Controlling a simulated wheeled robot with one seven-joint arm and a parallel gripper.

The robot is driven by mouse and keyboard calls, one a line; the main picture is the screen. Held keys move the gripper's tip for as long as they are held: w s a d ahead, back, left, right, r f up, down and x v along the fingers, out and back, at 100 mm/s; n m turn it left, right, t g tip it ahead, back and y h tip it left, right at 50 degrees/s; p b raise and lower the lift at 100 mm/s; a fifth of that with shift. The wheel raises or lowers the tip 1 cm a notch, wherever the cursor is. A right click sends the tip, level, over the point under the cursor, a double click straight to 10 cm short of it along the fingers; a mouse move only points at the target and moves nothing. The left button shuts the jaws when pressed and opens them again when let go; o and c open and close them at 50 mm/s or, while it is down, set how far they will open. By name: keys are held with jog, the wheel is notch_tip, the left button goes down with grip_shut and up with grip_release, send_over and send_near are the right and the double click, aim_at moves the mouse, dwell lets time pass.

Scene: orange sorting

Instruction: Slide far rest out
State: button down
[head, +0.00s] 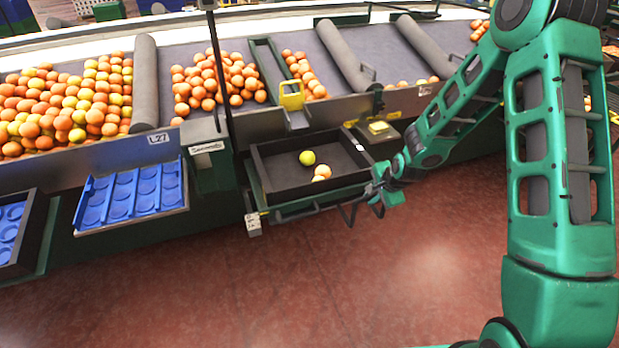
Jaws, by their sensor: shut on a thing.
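A green rest (318,201) with a dark rail sticks out from the front of the sorting line, under a black crate (262,176). I take it as the far rest. A yellow-green fruit (307,158) and an orange fruit (322,172) lie in the crate. My gripper (380,191) is at the right end of this rest, by the crate's front right corner. It is shut on the rest there; its fingers are small and the exact grip is hard to see. A dark loop (349,215) hangs just left of my gripper.
A blue cupped tray (132,197) sits on the left, and another dark-edged blue tray (12,232) at the far left edge. Piles of oranges (60,105) lie on the belt behind, between grey rollers (145,85). The red floor (300,290) in front is clear.

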jog(key=s+d, duration=0.3)
jog(key=s, duration=0.7)
jog(key=c, duration=1.4)
grip_release()
jog(key=shift+d, duration=0.15)
jog(key=shift+o, duration=0.2)
notch_tip(320, 180, up, 7)
dwell(0.7)
dwell(0.3)
jog(key=s+d+r+n+g+h, duration=0.3)
jog(key=s+d+r+n, duration=0.2)
jog(key=s+d+r, duration=0.75)
jog(key=s+r+n+g, duration=0.1)
jog(key=s+r, duration=0.1)
jog(key=s, duration=0.4)
jog(key=s+d+r+n+y, duration=0.1)
jog(key=s+r, duration=0.2)
jog(key=s, duration=0.3)
jog(key=s+d+r+n+g, duration=0.1)
jog(key=s+r, duration=0.2)
jog(key=s, duration=0.3)
jog(key=shift+s+g, duration=0.3)
jog(key=shift+s, duration=0.05)
